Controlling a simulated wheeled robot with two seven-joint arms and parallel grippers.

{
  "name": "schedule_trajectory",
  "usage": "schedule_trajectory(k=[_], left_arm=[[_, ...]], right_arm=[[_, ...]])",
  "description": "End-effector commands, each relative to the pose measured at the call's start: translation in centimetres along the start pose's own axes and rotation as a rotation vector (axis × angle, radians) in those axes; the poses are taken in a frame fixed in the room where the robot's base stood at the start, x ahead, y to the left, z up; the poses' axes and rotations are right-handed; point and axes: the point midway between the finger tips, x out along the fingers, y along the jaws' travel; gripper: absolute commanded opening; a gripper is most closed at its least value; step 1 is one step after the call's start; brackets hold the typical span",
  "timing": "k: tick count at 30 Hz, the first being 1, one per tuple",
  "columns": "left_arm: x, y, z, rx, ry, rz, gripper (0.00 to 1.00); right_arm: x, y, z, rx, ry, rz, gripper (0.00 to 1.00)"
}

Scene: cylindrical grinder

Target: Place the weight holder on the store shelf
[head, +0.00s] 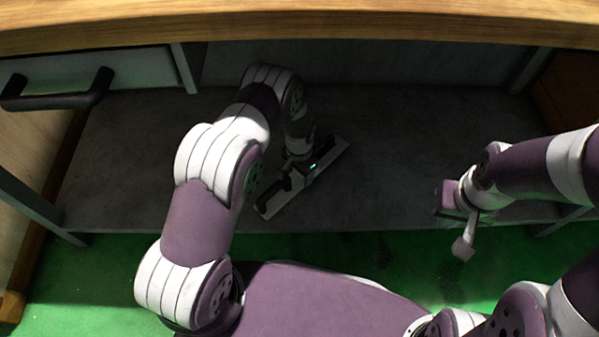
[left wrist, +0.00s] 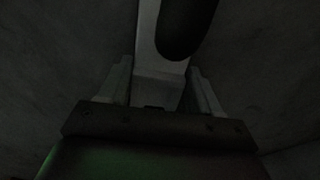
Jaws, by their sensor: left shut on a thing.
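The weight holder (head: 334,152) is a long, narrow, pale grey piece with a dark part on it. It is low over or on the grey store shelf (head: 400,150), slanting from lower left to upper right; I cannot tell whether it touches. My left gripper (head: 298,176) reaches in under the wooden top and is shut on the weight holder, hiding its middle. In the left wrist view the weight holder (left wrist: 160,66) is between the two fingers. My right gripper (head: 461,226) hangs near the shelf's front edge, away from the holder; its jaws are unclear.
A wooden top (head: 300,24) spans above the shelf. A drawer with a black handle (head: 62,98) is at the left. Grey posts (head: 187,68) stand at the sides. The shelf is bare around the holder. Green floor (head: 90,280) lies in front.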

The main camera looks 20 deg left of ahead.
Motion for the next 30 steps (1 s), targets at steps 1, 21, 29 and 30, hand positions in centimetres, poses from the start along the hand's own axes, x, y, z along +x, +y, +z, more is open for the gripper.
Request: schedule_trajectory(k=[1, 21, 29, 30], left_arm=[[0.1, 0.0, 0.0, 0.0, 0.0, 0.0, 0.7], [-6.5, 0.0, 0.0, 0.0, -0.001, 0.0, 0.89], [-7.7, 0.0, 0.1, 0.0, -0.002, 0.0, 0.89], [-7.6, 0.0, 0.1, 0.0, -0.002, 0.0, 0.89]], right_arm=[[0.1, 0.0, 0.0, 0.0, 0.0, 0.0, 0.0], [-4.0, 0.0, -0.5, 0.0, 0.0, 0.0, 0.0], [-4.4, 0.0, -0.5, 0.0, 0.0, 0.0, 0.0], [-4.4, 0.0, -0.5, 0.0, 0.0, 0.0, 0.0]])
